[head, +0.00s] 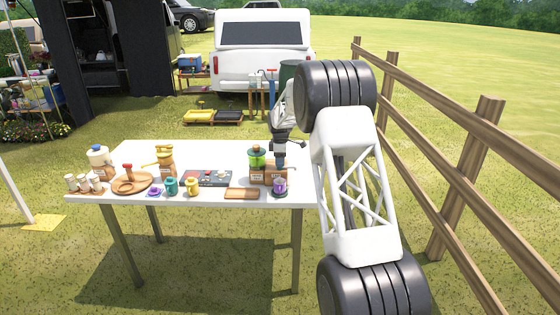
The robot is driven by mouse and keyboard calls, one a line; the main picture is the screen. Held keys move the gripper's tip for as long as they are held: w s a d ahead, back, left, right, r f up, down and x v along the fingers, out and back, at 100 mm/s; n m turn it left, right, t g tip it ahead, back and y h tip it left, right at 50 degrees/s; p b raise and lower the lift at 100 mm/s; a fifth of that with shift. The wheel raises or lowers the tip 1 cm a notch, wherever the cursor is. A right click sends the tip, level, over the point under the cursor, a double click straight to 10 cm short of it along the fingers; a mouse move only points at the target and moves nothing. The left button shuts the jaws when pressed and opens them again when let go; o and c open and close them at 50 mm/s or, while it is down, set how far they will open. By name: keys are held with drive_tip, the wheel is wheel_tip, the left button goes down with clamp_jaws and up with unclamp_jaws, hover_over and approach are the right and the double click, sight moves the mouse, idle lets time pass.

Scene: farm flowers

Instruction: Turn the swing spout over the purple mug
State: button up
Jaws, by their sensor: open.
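A small purple mug (280,185) stands at the front right of the white table, on a dark green saucer. Just behind it is a labelled wooden block (271,174) with a blue-grey upright part (280,160) on top. A yellow spout-like fitting (160,156) sits on another labelled wooden block further left. I cannot tell for certain which fitting is the swing spout. My gripper (281,150) is open, pointing down above the blue-grey part, behind the purple mug. Its fingertips are too small to tell whether they touch that part.
A jar with green contents (257,160) stands close left of my gripper. A wooden board (242,194), a control panel (208,178), a yellow mug (193,186), a teal mug (171,186) and a round wooden tray (131,184) fill the table leftward. A fence (465,175) runs at right.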

clamp_jaws()
drive_tip(key=shift+m, duration=0.3)
drive_tip(key=m, duration=0.3)
drive_tip(key=shift+m, duration=0.4)
drive_tip(key=m, duration=0.4)
drive_tip(key=shift+m, duration=0.3)
drive_tip(key=m, duration=0.4)
drive_tip(key=shift+m, duration=0.3)
drive_tip(key=shift+r+m, duration=0.1)
drive_tip(key=shift+m, duration=2.1)
